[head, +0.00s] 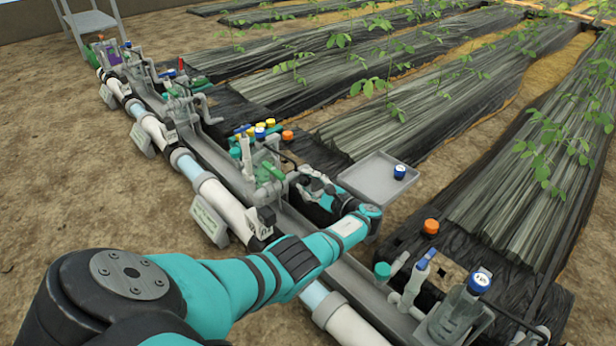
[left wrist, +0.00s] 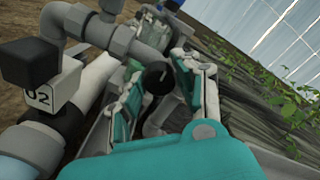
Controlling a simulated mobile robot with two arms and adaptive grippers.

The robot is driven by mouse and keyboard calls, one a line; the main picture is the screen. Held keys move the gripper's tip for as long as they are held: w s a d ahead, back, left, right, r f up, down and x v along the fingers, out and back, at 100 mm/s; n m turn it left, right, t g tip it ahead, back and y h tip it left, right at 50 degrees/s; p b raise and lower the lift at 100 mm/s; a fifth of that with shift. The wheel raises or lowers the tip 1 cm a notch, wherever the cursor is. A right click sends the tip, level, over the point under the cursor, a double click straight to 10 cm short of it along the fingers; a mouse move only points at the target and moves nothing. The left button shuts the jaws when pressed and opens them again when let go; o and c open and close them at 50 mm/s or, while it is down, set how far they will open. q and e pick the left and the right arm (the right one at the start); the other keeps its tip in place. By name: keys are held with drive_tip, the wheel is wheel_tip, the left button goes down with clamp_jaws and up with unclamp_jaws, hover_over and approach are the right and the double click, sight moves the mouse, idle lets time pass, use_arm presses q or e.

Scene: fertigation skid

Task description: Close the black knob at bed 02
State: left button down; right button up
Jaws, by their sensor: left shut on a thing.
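In the left wrist view the two pads of my left gripper (left wrist: 155,90) stand either side of a dark knob-like part, the black knob (left wrist: 157,75), and the gripper is shut on it. Its turn position cannot be made out. A plate reading 02 (left wrist: 38,97) hangs beside grey pipework at the left of that view. In the head view my left arm reaches across the pipe to the left gripper (head: 308,184), which is beside the valve group at the middle; the hand hides the knob there. My right gripper is in neither view.
A grey tray (head: 372,192) with a blue-capped item (head: 399,172) lies just right of the hand. Green-handled valves (head: 268,172) and coloured caps (head: 262,130) stand close behind it. A clear vessel with a blue cap (head: 479,281) stands at lower right. Planted beds lie beyond.

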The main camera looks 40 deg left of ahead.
use_arm(q)
drive_tip(key=shift+d+m, duration=0.1)
drive_tip(key=shift+m, duration=0.4)
drive_tip(key=shift+f, duration=0.1)
drive_tip(key=c, duration=0.9)
unclamp_jaws()
drive_tip(key=shift+c, duration=0.2)
drive_tip(key=d, duration=1.2)
drive_tip(key=shift+s+r, duration=0.3)
drive_tip(key=shift+s, duration=0.05)
drive_tip(key=shift+s+a, duration=0.1)
